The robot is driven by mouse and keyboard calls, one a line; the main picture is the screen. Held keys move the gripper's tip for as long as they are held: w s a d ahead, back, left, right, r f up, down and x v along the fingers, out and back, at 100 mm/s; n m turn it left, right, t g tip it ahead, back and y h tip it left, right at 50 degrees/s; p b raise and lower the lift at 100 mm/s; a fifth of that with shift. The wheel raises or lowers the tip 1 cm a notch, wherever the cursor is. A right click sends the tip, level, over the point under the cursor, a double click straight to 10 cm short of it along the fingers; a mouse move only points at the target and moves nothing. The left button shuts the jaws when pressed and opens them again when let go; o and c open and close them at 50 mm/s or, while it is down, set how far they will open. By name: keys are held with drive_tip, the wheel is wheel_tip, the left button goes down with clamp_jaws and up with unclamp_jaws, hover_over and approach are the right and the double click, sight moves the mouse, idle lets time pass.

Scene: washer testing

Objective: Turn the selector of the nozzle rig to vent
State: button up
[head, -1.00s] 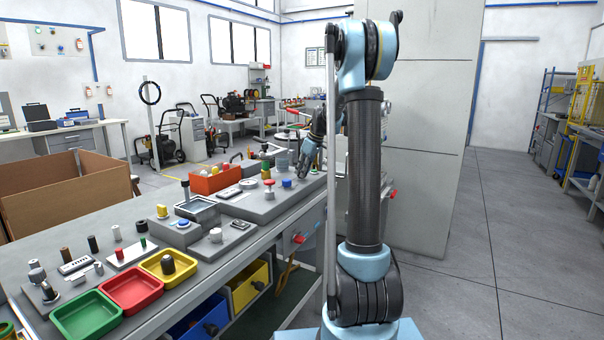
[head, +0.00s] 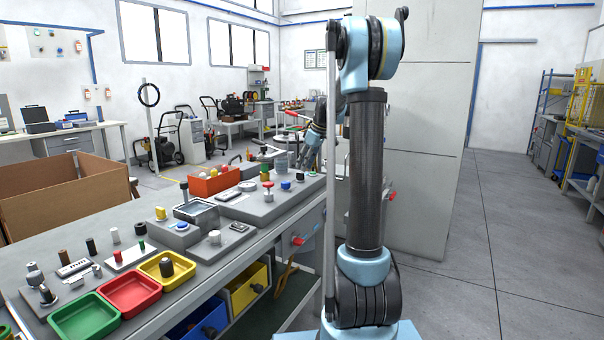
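A long grey bench (head: 120,215) carries several grey fixtures. The far grey box (head: 265,208) has a red-topped knob (head: 268,186), a blue button (head: 286,186) and a flat round dial (head: 247,186) on it. A nearer grey box with a clear-topped basin (head: 197,209) stands beside it. I cannot tell which is the nozzle rig or its selector; no label is readable. My gripper (head: 306,160) is small, over the far end of the bench above the far box's right part. It is partly hidden by my arm, and its fingers are too small to read.
An orange bin (head: 213,186) with coloured pieces stands behind the far box. Green (head: 85,318), red (head: 130,296) and yellow (head: 166,274) trays sit at the near bench edge. A cardboard box (head: 70,195) stands left. A grey cabinet (head: 430,150) stands behind my arm. Floor at right is clear.

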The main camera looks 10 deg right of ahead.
drive_tip(key=v, duration=0.7)
drive_tip(key=s+f+m+h, duration=0.1)
drive_tip(key=s+f+m, duration=0.2)
drive_tip(key=s, duration=1)
drive_tip(key=s+f+m+h, duration=0.1)
drive_tip(key=s+f+m, duration=0.25)
drive_tip(key=s, duration=1.05)
drive_tip(key=s+d+f+m+h, duration=0.1)
drive_tip(key=s+f+m, duration=0.3)
drive_tip(key=s+f, duration=1.2)
drive_tip(key=s+d, duration=0.1)
drive_tip(key=s, duration=0.2)
drive_tip(key=shift+g+h, duration=0.3)
drive_tip(key=shift+h, duration=0.1)
